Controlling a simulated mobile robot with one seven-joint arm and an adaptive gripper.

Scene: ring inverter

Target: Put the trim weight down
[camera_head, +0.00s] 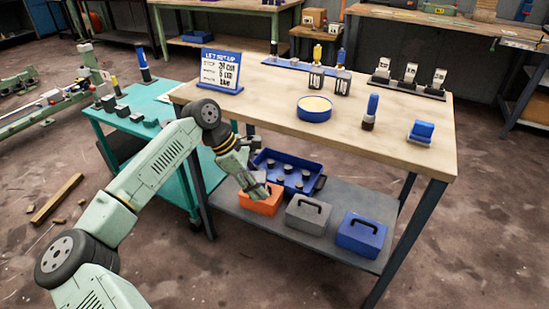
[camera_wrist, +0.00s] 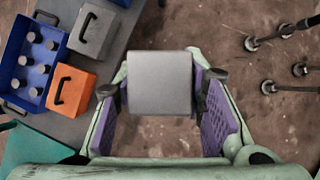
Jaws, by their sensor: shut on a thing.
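The trim weight shows in the wrist view as a plain grey block (camera_wrist: 160,84) between the two fingers. My gripper (camera_wrist: 160,95) is shut on it and holds it in the air, with floor seen behind it. In the head view my gripper (camera_head: 254,184) is in front of the bench's lower shelf, overlapping the orange box (camera_head: 262,205). The weight is small and hard to make out there. Nothing shows the weight resting on a surface.
The lower shelf (camera_head: 237,218) carries a blue tray (camera_head: 322,184) of several grey cylinders, a grey box (camera_head: 308,215) and a blue box (camera_head: 361,236). A teal cart (camera_head: 102,116) with grey blocks stands left. The bench top (camera_head: 255,93) has clear patches around a blue-rimmed dish (camera_head: 314,115).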

